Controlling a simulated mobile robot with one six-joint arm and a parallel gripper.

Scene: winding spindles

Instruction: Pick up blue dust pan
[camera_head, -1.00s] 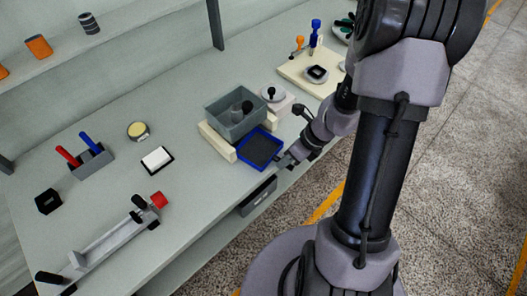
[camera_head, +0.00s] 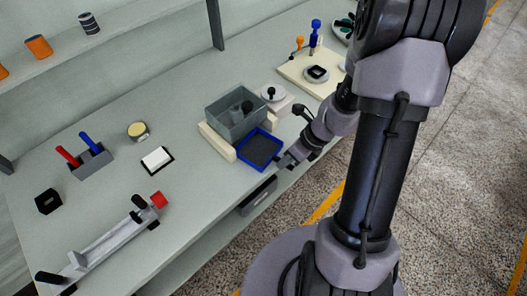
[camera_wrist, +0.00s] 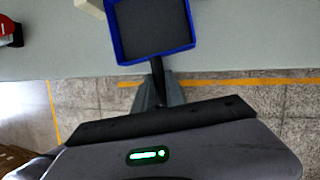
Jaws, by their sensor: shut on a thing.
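The blue dust pan (camera_head: 260,149) has a blue rim and a dark inside. In the head view it is near the front edge of the workbench, in front of the grey bin. In the wrist view the dust pan (camera_wrist: 152,28) is at the top centre, with its dark handle pointing down toward my gripper. My gripper (camera_head: 285,162) is at the handle end of the pan, by the bench edge. In the wrist view my gripper (camera_wrist: 158,88) is shut on the dark handle. I cannot tell whether the pan touches the bench.
A grey bin (camera_head: 228,124) with dark knobs inside stands between cream blocks (camera_head: 217,141) just behind the pan. A white block with a round knob (camera_head: 272,93) is beside it. A grey rail fixture (camera_head: 105,240) lies at left.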

